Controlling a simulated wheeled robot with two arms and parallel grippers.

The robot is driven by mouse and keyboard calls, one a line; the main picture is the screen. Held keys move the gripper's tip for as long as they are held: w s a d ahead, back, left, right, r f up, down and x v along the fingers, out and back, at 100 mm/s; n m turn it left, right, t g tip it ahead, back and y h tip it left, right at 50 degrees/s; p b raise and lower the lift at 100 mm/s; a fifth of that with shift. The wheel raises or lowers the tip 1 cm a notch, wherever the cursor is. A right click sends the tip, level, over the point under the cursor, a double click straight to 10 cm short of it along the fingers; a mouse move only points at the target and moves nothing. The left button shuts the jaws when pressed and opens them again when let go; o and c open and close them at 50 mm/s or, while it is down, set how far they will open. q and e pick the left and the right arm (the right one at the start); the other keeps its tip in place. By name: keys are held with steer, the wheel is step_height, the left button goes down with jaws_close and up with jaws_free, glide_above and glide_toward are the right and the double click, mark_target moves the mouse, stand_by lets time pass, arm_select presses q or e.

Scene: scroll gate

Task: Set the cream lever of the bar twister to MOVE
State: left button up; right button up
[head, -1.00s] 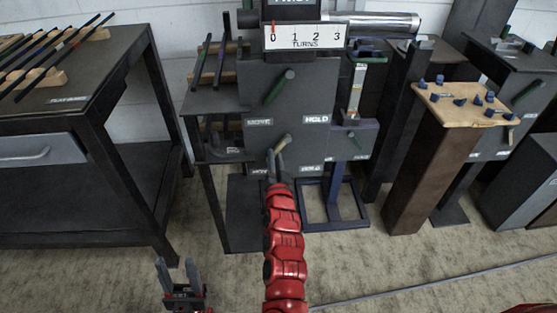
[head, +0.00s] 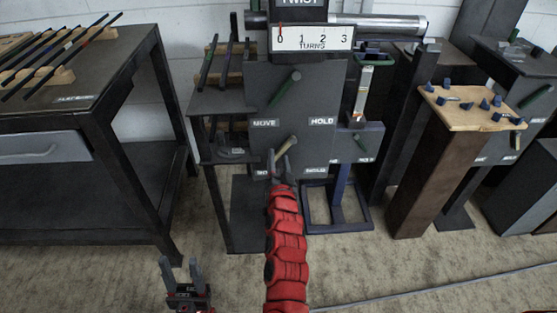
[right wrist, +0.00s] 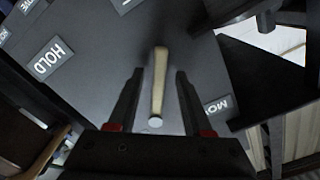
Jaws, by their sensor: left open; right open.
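The bar twister's grey panel (head: 320,95) carries the cream lever (head: 287,145) low down, slanting toward the upper right. A green lever (head: 283,90) sits above it. Between them are the labels MOVE (head: 264,123) on the left and HOLD (head: 322,121) on the right. My right gripper (head: 281,162) is open at the cream lever. In the right wrist view, the cream lever (right wrist: 159,75) lies between the two open fingers (right wrist: 155,95), with a visible gap on each side. My left gripper (head: 181,268) is open and empty, low in the head view, away from the panel.
A dial marked TURNS (head: 312,39) is above the panel, its red pointer at 0. A dark workbench (head: 120,60) with rods stands at left. A brown pedestal (head: 425,170) with a pegged wooden top stands at right. The floor in front is clear.

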steer(key=shift+s, duration=0.1)
steer(key=s+p, duration=0.4)
steer(key=s, duration=1.3)
steer(key=shift+s, duration=0.15)
